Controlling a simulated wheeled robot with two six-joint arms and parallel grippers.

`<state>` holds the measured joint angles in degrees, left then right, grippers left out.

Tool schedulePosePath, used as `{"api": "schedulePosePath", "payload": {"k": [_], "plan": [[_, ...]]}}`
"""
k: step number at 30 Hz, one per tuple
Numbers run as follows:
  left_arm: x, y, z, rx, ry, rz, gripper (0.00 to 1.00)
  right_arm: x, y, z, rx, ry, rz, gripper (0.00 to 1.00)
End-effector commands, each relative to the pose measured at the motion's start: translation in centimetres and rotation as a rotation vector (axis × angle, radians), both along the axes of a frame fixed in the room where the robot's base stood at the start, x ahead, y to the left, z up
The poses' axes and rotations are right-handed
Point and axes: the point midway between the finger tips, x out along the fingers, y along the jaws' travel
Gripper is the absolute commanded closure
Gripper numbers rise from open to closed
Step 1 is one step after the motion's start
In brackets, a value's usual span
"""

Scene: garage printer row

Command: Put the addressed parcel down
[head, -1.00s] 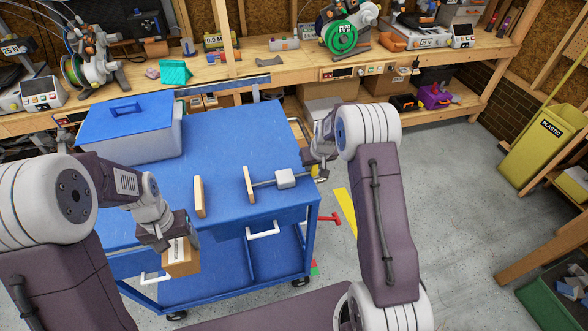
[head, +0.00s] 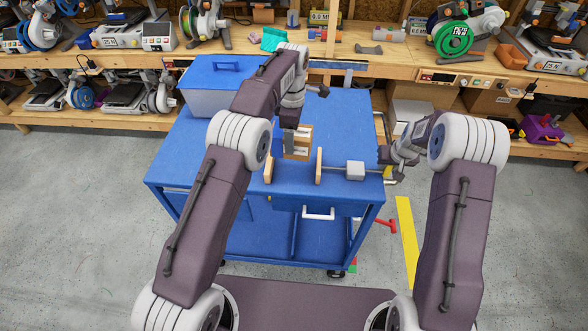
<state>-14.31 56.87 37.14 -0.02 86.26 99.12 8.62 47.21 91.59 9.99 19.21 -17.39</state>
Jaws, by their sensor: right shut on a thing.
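The brown parcel (head: 303,143) with white patches is above the blue cart top (head: 225,160), in the gap between two upright wooden plates. I cannot tell whether the parcel touches the cart top. The left wooden plate (head: 268,170) stands apart from the right wooden plate (head: 319,166), which joins a grey rod through a pale block (head: 355,170). My right gripper (head: 386,160) is shut at the rod's right end.
A grey box with a blue lid (head: 222,80) stands at the cart's back left. The workbench (head: 385,66) behind carries printers and a green spool (head: 452,40). The cart top's left front is clear. A yellow floor stripe (head: 406,235) lies right of the cart.

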Motion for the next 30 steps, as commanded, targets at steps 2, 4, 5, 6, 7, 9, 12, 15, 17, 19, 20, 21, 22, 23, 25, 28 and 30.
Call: {"api": "schedulePosePath", "payload": {"k": [2,4,5,6,7,9,12,15,17,19,20,21,22,23,25,28,30], "plan": [[0.4,-0.4,0.1,-0.001,-0.004,0.048,0.93,0.0,0.0,0.0,0.000,0.000,0.001,1.00],[0.6,-0.6,0.2,-0.001,-0.004,0.075,0.93,0.0,0.0,0.0,0.000,0.000,0.001,1.00],[0.6,-0.6,0.2,-0.001,-0.004,0.081,0.93,0.0,0.0,0.0,0.000,0.000,0.001,1.00],[0.6,-0.7,0.2,-0.001,-0.003,0.088,0.93,0.0,0.0,0.0,0.000,0.000,0.001,1.00],[0.6,-0.7,0.2,-0.001,-0.003,0.091,0.93,0.0,0.0,0.0,0.000,0.000,0.001,1.00],[0.6,-0.7,0.2,-0.001,-0.004,0.093,0.93,0.0,0.0,0.0,0.000,0.000,0.001,1.00],[0.6,-0.7,-1.0,0.000,-0.001,0.092,0.93,0.0,0.0,-0.1,0.000,0.000,0.001,1.00],[0.5,-0.6,-3.3,0.001,0.001,0.092,0.93,0.0,0.0,-0.1,0.000,0.000,0.001,1.00],[0.5,-0.6,-4.5,0.000,0.000,0.091,0.93,0.0,0.0,0.0,0.000,0.000,0.001,1.00],[0.6,-0.6,-5.5,-0.001,-0.003,0.091,0.93,0.0,0.0,0.0,-0.001,0.000,0.001,1.00],[0.6,-0.6,-5.7,-0.001,-0.004,0.091,0.93,0.0,0.0,0.0,-0.001,0.000,0.001,1.00],[0.6,-0.6,-5.9,-0.001,-0.005,0.091,0.93,0.0,0.0,0.0,-0.001,0.000,0.001,1.00],[0.7,-0.6,-6.0,-0.001,-0.005,0.091,0.93,0.0,0.0,0.0,-0.001,0.000,0.001,1.00],[0.7,-0.6,-6.0,-0.001,-0.006,0.091,0.93,0.0,0.0,0.0,-0.001,0.000,0.001,1.00],[0.6,-0.6,-6.7,-0.001,-0.004,0.091,0.93,0.0,0.0,-0.1,-0.001,0.000,0.001,1.00],[0.6,-0.6,-8.6,0.000,-0.002,0.090,0.93,0.0,0.0,-0.1,0.000,0.000,0.001,1.00],[0.6,-0.6,-9.4,-0.001,-0.003,0.090,0.93,0.0,0.0,0.0,0.000,0.000,0.001,1.00]]}}
